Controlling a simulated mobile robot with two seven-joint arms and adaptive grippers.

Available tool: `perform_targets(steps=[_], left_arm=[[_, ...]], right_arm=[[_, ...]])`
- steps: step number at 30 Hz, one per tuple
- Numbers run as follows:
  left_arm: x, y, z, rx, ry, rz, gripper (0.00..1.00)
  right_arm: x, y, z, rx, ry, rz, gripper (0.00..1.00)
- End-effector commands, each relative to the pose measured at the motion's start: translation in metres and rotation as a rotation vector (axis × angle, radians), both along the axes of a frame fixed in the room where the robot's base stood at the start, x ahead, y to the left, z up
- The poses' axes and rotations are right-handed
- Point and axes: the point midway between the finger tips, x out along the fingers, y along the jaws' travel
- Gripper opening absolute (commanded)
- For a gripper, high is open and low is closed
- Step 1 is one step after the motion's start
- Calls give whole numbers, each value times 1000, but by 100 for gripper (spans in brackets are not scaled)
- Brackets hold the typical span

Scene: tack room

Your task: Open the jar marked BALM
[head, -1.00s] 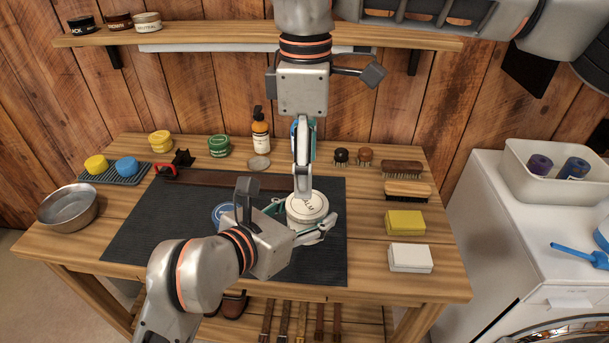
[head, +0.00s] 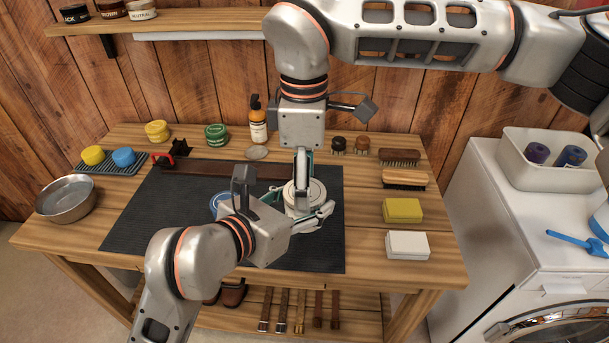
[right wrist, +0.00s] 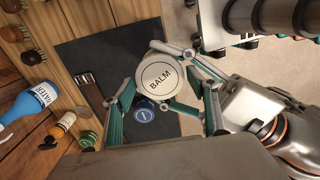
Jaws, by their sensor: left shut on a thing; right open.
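The BALM jar (head: 316,193) stands on the dark mat, its round pale lid marked BALM in the right wrist view (right wrist: 157,76). The lid is on. My left gripper (head: 311,222) is shut on the jar's side from the front; its fingers also show around the jar in the right wrist view (right wrist: 176,76). My right gripper (head: 301,185) points down over the jar, open. In the right wrist view its teal-padded fingers (right wrist: 167,92) stand apart near the lid. The head view does not show whether they touch it.
A blue tin (head: 220,203) sits close left of the jar, partly behind my left gripper. Brushes (head: 403,179), a yellow block (head: 402,210) and a white block (head: 408,245) line the right. A metal bowl (head: 66,199) stands left. The mat's left part (head: 150,220) is clear.

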Motion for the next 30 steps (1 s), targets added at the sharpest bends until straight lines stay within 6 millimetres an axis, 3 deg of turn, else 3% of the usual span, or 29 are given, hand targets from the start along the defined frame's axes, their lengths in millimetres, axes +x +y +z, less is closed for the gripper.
perform_targets(steps=[3,6,7,10,11,12,23,30], left_arm=[[0,0,1,0,-2,0,0],[0,0,1,0,-2,0,0],[0,0,1,0,-2,0,0],[0,0,1,0,-2,0,0],[0,0,1,0,-2,0,0],[0,0,1,0,-2,0,0],[1,1,1,1,-3,2,0],[1,1,1,0,-3,1,0]], right_arm=[[0,0,0,0,0,0,56],[0,0,0,0,0,0,30],[0,0,0,0,0,0,26],[0,0,0,0,0,0,26],[0,0,0,0,0,0,57],[0,0,0,0,0,0,67],[0,0,4,-1,1,-1,68],[1,0,31,0,-2,-1,68]])
